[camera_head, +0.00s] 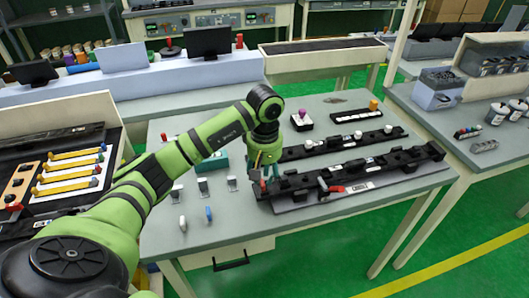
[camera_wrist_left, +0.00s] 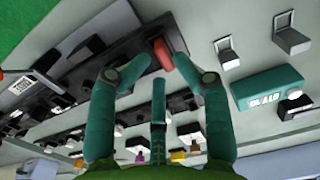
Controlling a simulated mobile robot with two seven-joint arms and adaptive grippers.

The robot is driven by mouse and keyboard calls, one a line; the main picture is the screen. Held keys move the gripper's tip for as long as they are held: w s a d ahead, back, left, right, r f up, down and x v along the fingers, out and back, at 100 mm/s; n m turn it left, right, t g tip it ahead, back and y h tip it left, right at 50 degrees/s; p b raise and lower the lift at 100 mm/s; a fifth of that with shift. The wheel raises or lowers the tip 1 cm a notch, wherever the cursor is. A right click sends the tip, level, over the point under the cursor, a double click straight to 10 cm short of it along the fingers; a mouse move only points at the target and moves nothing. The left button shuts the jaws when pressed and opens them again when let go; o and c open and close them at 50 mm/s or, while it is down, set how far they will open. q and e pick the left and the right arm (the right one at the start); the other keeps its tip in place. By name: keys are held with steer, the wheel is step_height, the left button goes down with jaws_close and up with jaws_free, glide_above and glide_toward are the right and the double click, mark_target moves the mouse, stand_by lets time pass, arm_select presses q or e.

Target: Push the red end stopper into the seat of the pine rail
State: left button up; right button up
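My left gripper (camera_head: 262,177) is low over the left end of the front black rail (camera_head: 300,183). A second black rail (camera_head: 345,144) lies behind the first. The rail labels are too small to read, so I cannot tell which is the pine rail. My right gripper is not in view.
A red-handled clamp (camera_head: 332,188) sits on the front rail's near side. Small grey holders (camera_head: 203,185) and a teal block (camera_head: 212,163) stand left of the rails. White and blue pegs (camera_head: 209,213) stand nearer. The table's front left is mostly clear.

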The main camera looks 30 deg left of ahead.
arm_select(q)
step_height(320, 180, up, 9)
steer(key=shift+r+b, duration=0.2)
steer(key=shift+b, duration=0.2)
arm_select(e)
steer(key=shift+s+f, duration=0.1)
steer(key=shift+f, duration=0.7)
